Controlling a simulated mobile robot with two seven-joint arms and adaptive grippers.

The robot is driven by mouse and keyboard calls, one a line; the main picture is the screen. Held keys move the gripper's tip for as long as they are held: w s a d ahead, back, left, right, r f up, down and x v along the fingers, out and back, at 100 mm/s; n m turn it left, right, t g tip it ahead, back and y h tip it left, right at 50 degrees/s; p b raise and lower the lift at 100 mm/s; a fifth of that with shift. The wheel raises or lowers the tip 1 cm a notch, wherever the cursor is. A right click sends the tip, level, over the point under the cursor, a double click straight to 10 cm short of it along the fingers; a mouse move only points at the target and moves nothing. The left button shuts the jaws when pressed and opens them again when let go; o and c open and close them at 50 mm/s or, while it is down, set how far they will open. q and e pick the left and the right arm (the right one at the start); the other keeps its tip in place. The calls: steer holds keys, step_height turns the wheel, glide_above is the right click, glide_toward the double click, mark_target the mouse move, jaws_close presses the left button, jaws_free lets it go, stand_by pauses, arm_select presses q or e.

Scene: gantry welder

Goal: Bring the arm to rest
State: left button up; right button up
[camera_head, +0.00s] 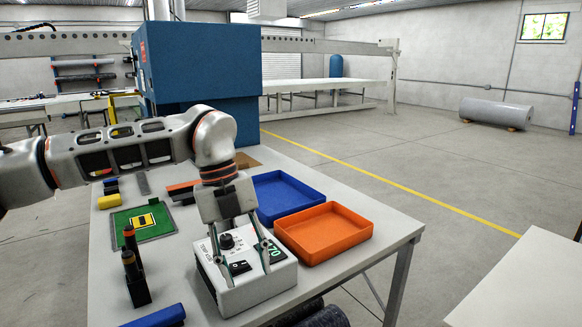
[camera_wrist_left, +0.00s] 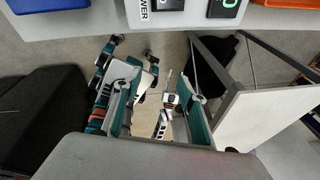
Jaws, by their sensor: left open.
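My left arm (camera_head: 120,148) comes in from the left and bends down at the wrist over the table. My left gripper (camera_head: 249,275) points down in front of the white control box in the head view, with its two fingers apart and nothing between them. In the left wrist view the spread gripper (camera_wrist_left: 158,100) shows floor and dark machine parts between its fingers.
A blue tray (camera_head: 298,181) and an orange tray (camera_head: 322,257) stand right of the box. A green board (camera_head: 163,231), a yellow block (camera_head: 108,202) and a black holder (camera_head: 139,290) lie left on the table (camera_head: 395,228). A blue machine (camera_head: 200,55) stands behind.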

arm_select(q)
steer(key=s+d+f+m+g+h, duration=0.3)
steer(key=s+d+f+h, duration=0.15)
steer(key=s+d, duration=0.4)
steer(key=s+d+r+n+g+h, duration=0.1)
steer(key=s+d+r+h, duration=0.1)
steer(key=d+h, duration=0.45)
steer(key=s+d+r+n+h, duration=0.1)
steer(key=s+d+r+h, duration=0.15)
steer(key=d+h, duration=0.45)
steer(key=w+a+f+n+t+h, duration=0.2)
steer(key=w+a+n+t, duration=0.2)
steer(key=w+n+t, duration=0.55)
steer(key=w+a+f+n+t+y, duration=0.1)
steer(key=a+f+n+t+y, duration=0.95)
steer(key=f+n+t, duration=0.35)
steer(key=s+a+f+n+g+y, duration=0.1)
steer(key=s+a+f+g+y, duration=0.1)
steer(key=s+a+f, duration=0.3)
steer(key=s+a+f+n+g+y, duration=0.2)
steer(key=s+a+f+y, duration=0.2)
steer(key=f, duration=0.8)
steer(key=s+a+f+n+g+y, duration=0.2)
steer(key=s+a+f+g+y, duration=0.1)
steer(key=s+a+f, duration=0.5)
steer(key=shift+a+f, duration=0.85)
steer(key=shift+a, duration=0.25)
